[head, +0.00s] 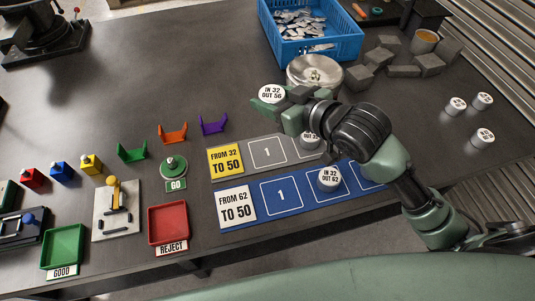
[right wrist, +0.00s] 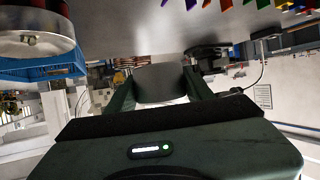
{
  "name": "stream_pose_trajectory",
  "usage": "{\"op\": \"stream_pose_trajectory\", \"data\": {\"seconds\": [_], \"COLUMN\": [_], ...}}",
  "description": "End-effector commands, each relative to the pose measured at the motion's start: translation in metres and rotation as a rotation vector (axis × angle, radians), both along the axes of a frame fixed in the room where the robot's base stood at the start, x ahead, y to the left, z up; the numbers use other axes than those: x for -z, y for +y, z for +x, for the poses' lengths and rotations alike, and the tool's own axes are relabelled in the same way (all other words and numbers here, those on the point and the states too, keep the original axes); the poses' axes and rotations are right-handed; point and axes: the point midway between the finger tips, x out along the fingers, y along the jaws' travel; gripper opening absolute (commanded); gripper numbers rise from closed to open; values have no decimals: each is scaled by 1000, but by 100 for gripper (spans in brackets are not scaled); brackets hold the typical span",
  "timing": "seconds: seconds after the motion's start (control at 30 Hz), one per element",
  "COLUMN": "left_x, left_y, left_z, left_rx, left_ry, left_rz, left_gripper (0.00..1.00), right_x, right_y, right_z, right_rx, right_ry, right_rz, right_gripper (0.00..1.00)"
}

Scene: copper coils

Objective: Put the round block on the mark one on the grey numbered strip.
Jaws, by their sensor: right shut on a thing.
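My right gripper (head: 290,108) is shut on a white-topped round block (head: 271,94) labelled IN 32 OUT 56. It holds the block above the table, beyond the grey numbered strip (head: 243,174). In the right wrist view the block (right wrist: 160,84) sits between the fingers. The mark one (head: 267,153) on the grey strip is empty, beside the yellow FROM 32 TO 50 label (head: 226,160). Another round block (head: 309,141) stands on the grey strip to the right of mark one, partly hidden by my gripper. My left gripper is not in view.
A blue strip (head: 281,195) lies in front, with a round block (head: 329,177) on it. A metal chuck (head: 315,72) and blue crate (head: 352,48) stand behind my gripper. Several grey blocks and three loose round blocks lie right. Coloured holders and trays fill the left.

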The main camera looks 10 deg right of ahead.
Motion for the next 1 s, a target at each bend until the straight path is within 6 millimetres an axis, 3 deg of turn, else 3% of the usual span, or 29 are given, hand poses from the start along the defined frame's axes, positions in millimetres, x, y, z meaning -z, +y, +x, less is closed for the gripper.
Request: {"op": "stream_pose_trajectory", "data": {"seconds": [0.27, 0.73, 1.0], "left_x": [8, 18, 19], "left_y": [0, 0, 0], "left_z": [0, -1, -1], "left_rx": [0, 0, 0], "left_ry": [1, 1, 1], "left_rz": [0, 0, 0], "left_gripper": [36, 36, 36], "right_x": [7, 124, 157], "right_y": [8, 8, 8], "right_z": [17, 16, 17], "right_rx": [41, 42, 41], "right_ry": [1, 4, -2], "right_rz": [0, -2, -2], "right_gripper": [1, 1, 1]}}
